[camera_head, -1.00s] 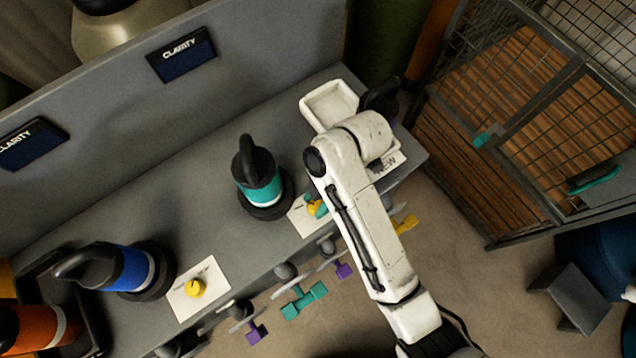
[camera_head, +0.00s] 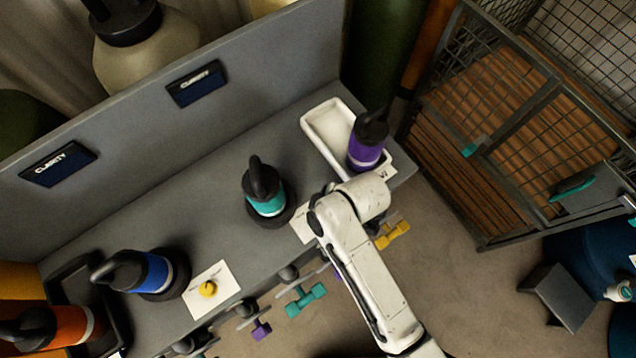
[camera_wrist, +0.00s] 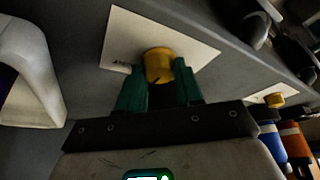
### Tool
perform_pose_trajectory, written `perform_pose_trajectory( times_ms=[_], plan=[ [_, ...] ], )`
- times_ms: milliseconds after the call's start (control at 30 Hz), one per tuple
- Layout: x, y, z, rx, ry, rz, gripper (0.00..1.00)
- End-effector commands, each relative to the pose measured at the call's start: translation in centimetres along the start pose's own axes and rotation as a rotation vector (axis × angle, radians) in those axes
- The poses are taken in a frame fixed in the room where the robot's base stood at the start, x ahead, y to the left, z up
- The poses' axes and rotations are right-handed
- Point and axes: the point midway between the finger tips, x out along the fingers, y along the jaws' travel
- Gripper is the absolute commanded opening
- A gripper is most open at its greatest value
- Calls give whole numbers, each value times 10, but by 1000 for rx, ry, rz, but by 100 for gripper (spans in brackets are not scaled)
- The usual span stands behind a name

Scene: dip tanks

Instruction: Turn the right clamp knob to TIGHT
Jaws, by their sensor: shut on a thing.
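The yellow clamp knob (camera_wrist: 158,62) stands on a white card (camera_wrist: 190,37) in the wrist view. My gripper (camera_wrist: 158,72) has its two teal fingers on either side of the knob, shut on it. The knob shows a thin dark mark on its near side; the small print on the card is too small to read. In the head view my arm hides this knob and my fingers, and only part of the card (camera_head: 302,226) shows beside the teal bottle. Another yellow knob (camera_head: 207,288) sits on its own card at the left, in front of the blue bottle.
A teal bottle (camera_head: 266,196), a blue bottle (camera_head: 150,272) and a purple bottle (camera_head: 367,140) stand on the grey bench. Teal (camera_head: 306,299) and yellow (camera_head: 392,234) handles stick out from the bench front.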

Motion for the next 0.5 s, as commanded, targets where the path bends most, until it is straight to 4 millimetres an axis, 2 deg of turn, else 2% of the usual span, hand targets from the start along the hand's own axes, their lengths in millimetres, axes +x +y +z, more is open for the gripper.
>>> perform_pose_trajectory(
  times_ms=[500],
  plan=[
    [0, -3, -1, 420, 1, 175, 5]
  ],
)
